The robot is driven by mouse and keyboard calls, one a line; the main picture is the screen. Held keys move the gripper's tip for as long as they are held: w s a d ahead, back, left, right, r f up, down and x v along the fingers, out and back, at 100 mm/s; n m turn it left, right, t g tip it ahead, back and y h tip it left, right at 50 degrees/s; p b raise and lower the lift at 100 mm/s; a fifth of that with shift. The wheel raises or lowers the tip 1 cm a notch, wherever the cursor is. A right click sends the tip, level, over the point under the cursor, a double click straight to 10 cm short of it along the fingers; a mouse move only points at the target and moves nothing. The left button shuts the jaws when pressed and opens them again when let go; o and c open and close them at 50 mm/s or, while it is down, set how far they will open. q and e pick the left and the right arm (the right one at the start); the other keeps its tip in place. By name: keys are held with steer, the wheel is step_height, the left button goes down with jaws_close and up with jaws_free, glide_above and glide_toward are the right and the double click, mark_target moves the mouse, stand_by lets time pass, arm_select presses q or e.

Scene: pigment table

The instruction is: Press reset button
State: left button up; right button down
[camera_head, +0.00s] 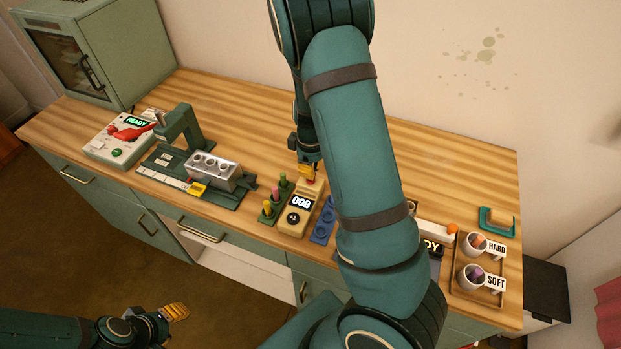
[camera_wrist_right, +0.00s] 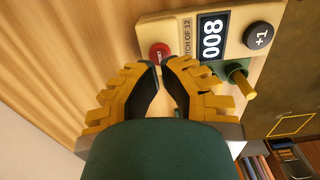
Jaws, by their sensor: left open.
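The counter device (camera_head: 299,208) is a cream box with a display reading 008, lying on the wooden table. In the right wrist view, the red reset button (camera_wrist_right: 158,53) sits at one end of the counter, beside the words "of 12"; a black +1 button (camera_wrist_right: 258,36) is at the other end. My right gripper (camera_wrist_right: 160,66) has its yellow fingertips drawn together, empty, right beside the red button; contact cannot be told. My left gripper (camera_head: 176,312) is open and empty, low in front of the table.
Pegs in a green holder (camera_head: 275,203) stand left of the counter, and a blue strip (camera_head: 323,222) lies right of it. A green press (camera_head: 183,130), a panel reading READY (camera_head: 110,150) and a tray (camera_head: 490,297) with cups are farther off. My right arm hides part of the table.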

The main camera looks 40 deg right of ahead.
steer(key=shift+f+b, duration=1.15)
steer(key=shift+f, duration=0.25)
steer(key=shift+f, duration=0.1)
steer(key=shift+f+b, duration=0.35)
steer(key=shift+r, duration=0.1)
steer(key=shift+r+p, duration=2.9)
steer(key=shift+r, duration=0.5)
steer(key=shift+f, duration=0.1)
